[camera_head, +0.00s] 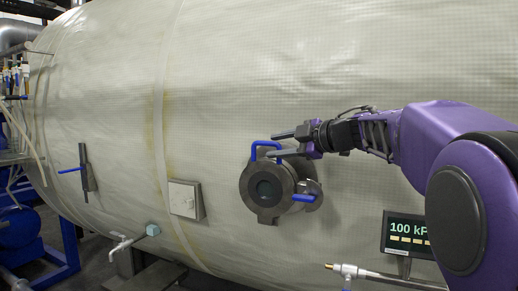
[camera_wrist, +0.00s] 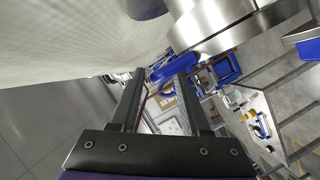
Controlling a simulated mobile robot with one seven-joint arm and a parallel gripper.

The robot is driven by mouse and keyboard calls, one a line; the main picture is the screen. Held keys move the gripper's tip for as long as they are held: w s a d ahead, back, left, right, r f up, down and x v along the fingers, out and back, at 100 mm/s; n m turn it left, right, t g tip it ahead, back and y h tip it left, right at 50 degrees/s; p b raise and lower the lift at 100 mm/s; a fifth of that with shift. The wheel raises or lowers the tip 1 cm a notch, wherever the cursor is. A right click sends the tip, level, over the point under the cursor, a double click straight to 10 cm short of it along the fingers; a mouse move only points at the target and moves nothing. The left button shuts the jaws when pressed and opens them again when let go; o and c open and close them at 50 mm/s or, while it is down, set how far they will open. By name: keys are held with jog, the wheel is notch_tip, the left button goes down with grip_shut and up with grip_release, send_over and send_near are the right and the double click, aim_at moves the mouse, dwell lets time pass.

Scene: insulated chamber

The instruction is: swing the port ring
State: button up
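The port ring (camera_head: 258,206) is a dark grey round flange with a dark window, on the side of the pale tank in the head view. A blue handle (camera_head: 264,143) stands up from its top, and a second blue handle (camera_head: 304,198) sticks out at its right. My gripper (camera_head: 275,145) comes from the right at the top handle. Its fingers are apart, one above the other. In the wrist view a blue handle (camera_wrist: 174,68) shows between and just past the fingertips (camera_wrist: 162,74). I cannot tell whether they touch it. Part of the steel ring (camera_wrist: 220,35) shows above.
A small grey box (camera_head: 186,199) and a blue-levered fitting (camera_head: 84,168) are on the tank to the left. A pressure display (camera_head: 408,234) reading 100 kP, cut by my arm, stands lower right. A pipe with a brass tip (camera_head: 345,270) runs below it.

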jog(key=s+a+v, duration=0.1)
jog(key=v, duration=1)
jog(key=shift+r, duration=0.3)
jog(key=shift+w+a, duration=0.1)
